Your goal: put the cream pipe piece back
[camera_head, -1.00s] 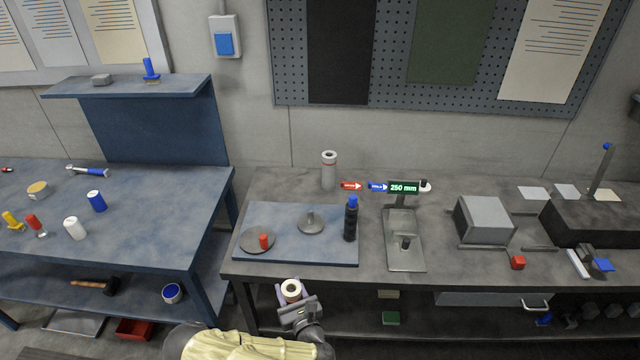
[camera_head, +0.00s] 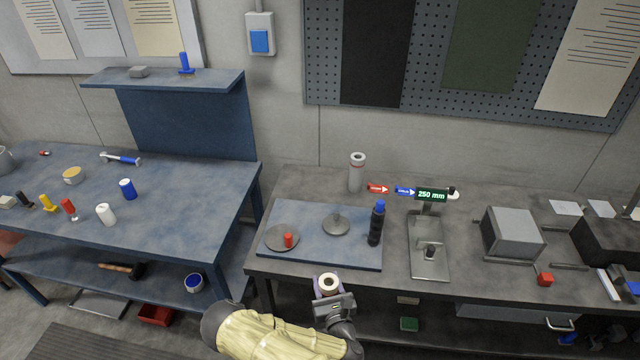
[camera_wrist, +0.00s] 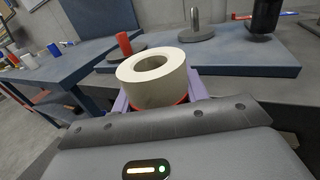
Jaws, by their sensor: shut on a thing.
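The cream pipe piece (camera_wrist: 155,75) is a short hollow cylinder with a red band low on its side. In the wrist view it stands between the pale purple fingers of my gripper (camera_wrist: 160,98), which is shut on it. In the head view the cream pipe piece (camera_head: 328,282) shows as a ring held in my gripper (camera_head: 328,290), in front of the grey bench's front edge.
A blue board (camera_head: 345,255) on the grey bench (camera_head: 470,275) holds two round plates with posts, one red, and a dark bottle (camera_head: 376,224). A stand with a "250 mm" display (camera_head: 431,195) is right of it. A blue table (camera_head: 190,195) stands left.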

